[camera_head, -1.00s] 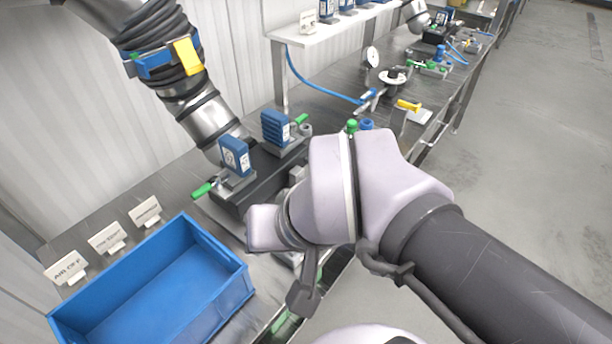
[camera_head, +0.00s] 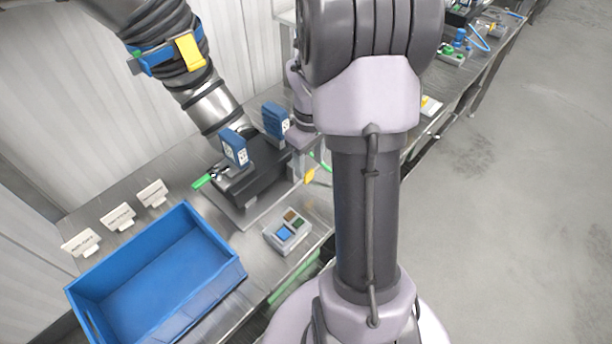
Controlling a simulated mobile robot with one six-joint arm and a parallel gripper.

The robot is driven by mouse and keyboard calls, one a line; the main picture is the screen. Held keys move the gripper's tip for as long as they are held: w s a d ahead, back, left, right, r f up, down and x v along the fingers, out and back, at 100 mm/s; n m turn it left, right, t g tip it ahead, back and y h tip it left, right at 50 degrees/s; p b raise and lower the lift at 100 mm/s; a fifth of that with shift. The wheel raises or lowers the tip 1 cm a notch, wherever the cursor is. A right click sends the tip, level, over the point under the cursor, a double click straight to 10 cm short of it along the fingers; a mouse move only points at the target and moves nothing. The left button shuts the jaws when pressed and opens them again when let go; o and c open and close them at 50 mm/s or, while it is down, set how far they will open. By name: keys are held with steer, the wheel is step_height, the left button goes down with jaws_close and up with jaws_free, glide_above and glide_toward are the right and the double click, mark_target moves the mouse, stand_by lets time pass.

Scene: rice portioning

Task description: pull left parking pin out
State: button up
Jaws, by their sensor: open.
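A green-handled pin (camera_head: 203,181), which looks like the left parking pin, sticks out from the left side of the black block (camera_head: 262,175) under the metal pipe. Two blue upright blocks stand on that block: a left one (camera_head: 234,147) and a right one (camera_head: 275,118). My gripper (camera_head: 311,165) is only partly seen beyond my arm, at the right end of the black block. It is open and well right of the left pin, apart from it. A green piece (camera_head: 322,161) shows beside the gripper, mostly hidden.
A blue bin (camera_head: 155,285) stands at the front left, with several small white signs (camera_head: 118,217) behind it. A grey box with coloured buttons (camera_head: 288,232) sits at the table's front. The ribbed metal pipe (camera_head: 213,105) comes down from above left. More table equipment lies at the back right.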

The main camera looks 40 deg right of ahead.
mark_target(309, 172)
step_height(309, 172, down, 5)
steer(key=shift+r+b, duration=0.15)
steer(key=shift+b, duration=0.4)
jaws_close()
stand_by(1.0)
